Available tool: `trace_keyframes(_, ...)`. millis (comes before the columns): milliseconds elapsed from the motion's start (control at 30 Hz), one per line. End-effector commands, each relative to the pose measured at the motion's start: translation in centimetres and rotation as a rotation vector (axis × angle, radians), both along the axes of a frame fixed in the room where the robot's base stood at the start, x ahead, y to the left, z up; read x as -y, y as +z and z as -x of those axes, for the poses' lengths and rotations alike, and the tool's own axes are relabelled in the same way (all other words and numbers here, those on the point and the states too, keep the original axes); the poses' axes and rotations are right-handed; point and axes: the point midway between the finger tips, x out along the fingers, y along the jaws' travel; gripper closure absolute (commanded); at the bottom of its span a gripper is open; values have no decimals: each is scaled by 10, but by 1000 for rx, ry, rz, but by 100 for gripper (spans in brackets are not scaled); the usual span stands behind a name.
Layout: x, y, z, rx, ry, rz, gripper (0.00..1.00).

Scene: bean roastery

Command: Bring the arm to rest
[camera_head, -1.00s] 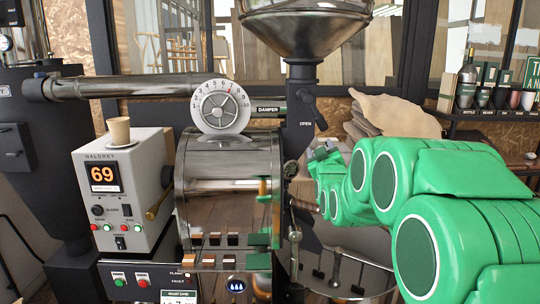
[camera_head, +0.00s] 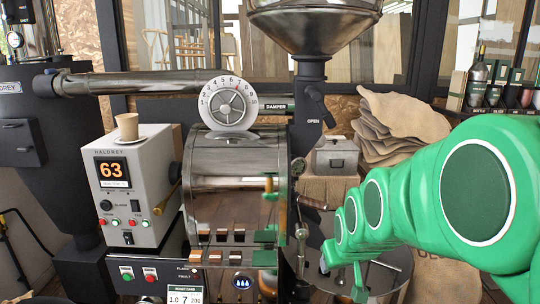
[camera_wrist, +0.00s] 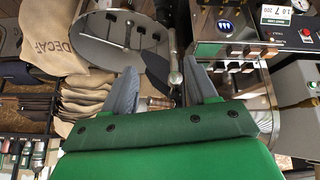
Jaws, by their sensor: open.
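My green arm (camera_head: 440,205) reaches in from the right in the head view, angled down toward the front of the roaster. My gripper shows in the wrist view (camera_wrist: 155,95) with its two grey fingers spread apart and nothing seen held between them. In that view a metal rod with a round knob (camera_wrist: 175,76) shows between the fingers, beyond them; I cannot tell how far off it is. In the head view the gripper end is low, by the round cooling tray (camera_head: 385,272), and is partly hidden by my own arm.
The roaster drum (camera_head: 235,175) stands left of my arm. Burlap sacks (camera_head: 395,130) lie behind my arm.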

Motion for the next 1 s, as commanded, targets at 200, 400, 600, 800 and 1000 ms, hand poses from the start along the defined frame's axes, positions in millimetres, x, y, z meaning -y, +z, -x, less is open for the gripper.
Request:
trace_keyframes(200,-2,-17,95,-245,-58,-26,43)
trace_keyframes(400,-3,-28,188,-479,-117,-38,43)
trace_keyframes(600,-4,-30,256,-648,-166,-38,43)
trace_keyframes(800,-5,-29,281,-712,-185,-37,43)
trace_keyframes(1000,-5,-29,282,-715,-185,-36,43)
